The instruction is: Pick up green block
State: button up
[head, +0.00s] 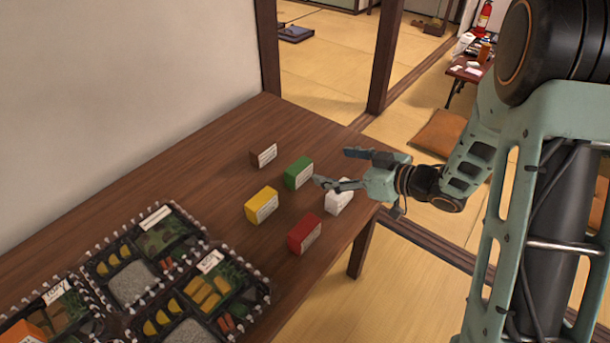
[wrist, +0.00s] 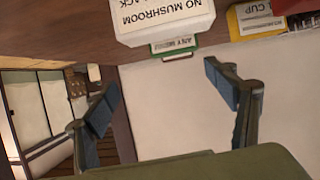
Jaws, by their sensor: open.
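The green block (head: 299,173) stands upright on the brown table with a white label on its side. In the wrist view only a strip of the green block (wrist: 174,48) shows, mostly hidden behind the white block (wrist: 165,18). My gripper (head: 336,168) is open and empty, just right of the green block in the head view. Its fingers point left toward the block, apart from it as far as I can tell. In the wrist view the two fingers of my gripper (wrist: 170,95) are spread wide with nothing between them.
The white block (head: 338,202) stands below my gripper in the head view. A yellow block (head: 262,205), a red block (head: 304,234) and a brown block (head: 264,155) stand around the green one. Lunch trays (head: 133,281) fill the table's lower left. A wall (head: 120,90) borders the table.

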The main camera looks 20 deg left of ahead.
aim_at(302, 167)
jog(key=shift+s+a+f+g+y, duration=0.3)
jog(key=shift+s+a+f+g, duration=0.2)
jog(key=shift+s+a+f, duration=0.25)
jog(key=b+x, duration=0.1)
jog(key=x, duration=0.3)
jog(key=shift+b+x, duration=0.5)
jog(key=shift+x, duration=2.55)
jog(key=shift+w+r, duration=0.1)
jog(key=shift+r, duration=0.05)
jog(key=shift+c, duration=0.2)
jog(key=c, duration=1.2)
